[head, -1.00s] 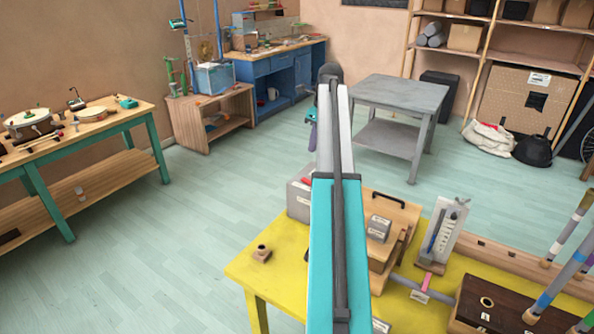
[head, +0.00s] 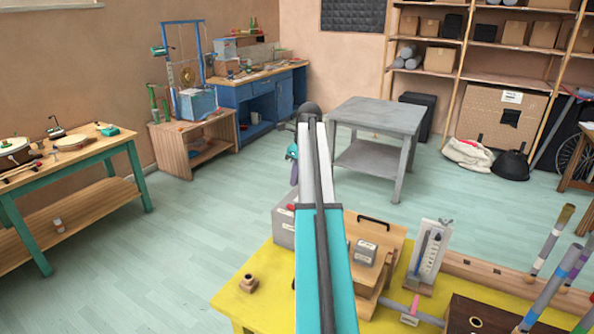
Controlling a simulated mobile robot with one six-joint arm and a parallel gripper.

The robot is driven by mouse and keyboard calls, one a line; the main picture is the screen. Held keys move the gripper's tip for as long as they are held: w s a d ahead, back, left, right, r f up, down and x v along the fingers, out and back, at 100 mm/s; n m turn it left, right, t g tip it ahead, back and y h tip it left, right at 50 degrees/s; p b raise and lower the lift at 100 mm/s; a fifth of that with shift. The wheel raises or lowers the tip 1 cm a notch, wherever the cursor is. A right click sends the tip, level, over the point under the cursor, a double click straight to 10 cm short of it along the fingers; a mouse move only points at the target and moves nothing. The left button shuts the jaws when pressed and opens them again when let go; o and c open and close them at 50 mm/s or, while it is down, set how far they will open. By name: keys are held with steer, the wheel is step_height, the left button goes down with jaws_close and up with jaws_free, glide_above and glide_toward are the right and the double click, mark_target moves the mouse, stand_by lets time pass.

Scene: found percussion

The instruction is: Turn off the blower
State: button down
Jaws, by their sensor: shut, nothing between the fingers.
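A grey box (head: 283,234) with a pale label and a small red part (head: 291,207) on top stands at the back left of the yellow table (head: 232,298). It looks like the blower, but I cannot read its label. My arm hides its right side. My gripper (head: 294,181) shows small and partly hidden just left of my arm's far end, pointing down. It is shut and empty, and appears apart from the box, above it in the picture.
On the yellow table, right of my arm, are a wooden box with a black handle (head: 373,220), a white gauge board (head: 430,252) and a dark brown box (head: 468,312). Striped tubes (head: 550,292) rise at right. A grey table (head: 378,112) stands behind. Floor at left is clear.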

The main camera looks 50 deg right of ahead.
mark_target(290, 205)
steer(key=shift+p+x, duration=1.5)
steer(key=shift+x, duration=3.45)
steer(key=shift+s+d, duration=0.1)
steer(key=shift+s, duration=0.05)
